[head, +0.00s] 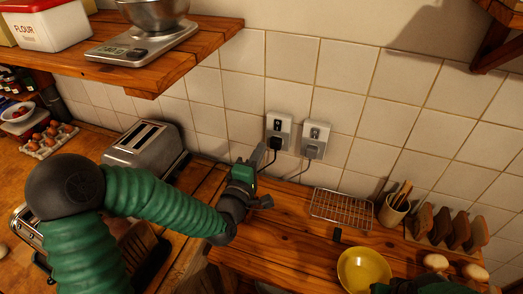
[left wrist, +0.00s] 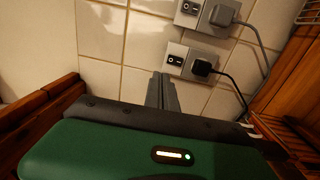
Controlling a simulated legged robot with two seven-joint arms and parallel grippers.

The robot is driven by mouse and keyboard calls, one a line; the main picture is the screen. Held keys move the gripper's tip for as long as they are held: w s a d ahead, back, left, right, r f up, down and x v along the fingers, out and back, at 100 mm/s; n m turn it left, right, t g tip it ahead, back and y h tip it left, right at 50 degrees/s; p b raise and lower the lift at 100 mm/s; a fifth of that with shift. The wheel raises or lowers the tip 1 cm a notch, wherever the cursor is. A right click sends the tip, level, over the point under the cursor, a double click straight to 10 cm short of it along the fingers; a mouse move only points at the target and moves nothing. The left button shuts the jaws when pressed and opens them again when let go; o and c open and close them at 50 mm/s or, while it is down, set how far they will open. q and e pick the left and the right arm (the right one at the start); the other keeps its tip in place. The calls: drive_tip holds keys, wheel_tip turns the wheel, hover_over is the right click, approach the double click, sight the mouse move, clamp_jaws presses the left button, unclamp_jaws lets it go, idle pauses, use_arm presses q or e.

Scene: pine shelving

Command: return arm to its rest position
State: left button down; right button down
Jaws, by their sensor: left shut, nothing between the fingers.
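My left arm (head: 165,198) comes in from the left in the head view, with a green ribbed sleeve. It reaches over the wooden counter toward the tiled wall. My left gripper (head: 258,156) is shut and empty, in front of the wall near the left socket.
A toaster (head: 146,150) stands left of my gripper. A shelf (head: 190,55) with a scale hangs upper left.

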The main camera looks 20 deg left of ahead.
use_arm(q)
drive_tip(key=s+d+f+m+g, duration=0.1)
drive_tip(key=s+f+m+g, duration=0.35)
drive_tip(key=f+m, duration=0.2)
drive_tip(key=s+d+f+m+g, duration=0.1)
drive_tip(key=s+f+m+g, duration=0.35)
drive_tip(key=f, duration=0.35)
drive_tip(key=s+a+f+m+g, duration=0.2)
drive_tip(key=s+m+g, duration=0.4)
drive_tip(key=s, duration=0.8)
drive_tip(key=shift+s+a+f+m+g+y, duration=0.15)
drive_tip(key=shift+s+a+m+g+y, duration=0.2)
drive_tip(key=shift+a, duration=0.3)
drive_tip(key=shift+d, duration=0.15)
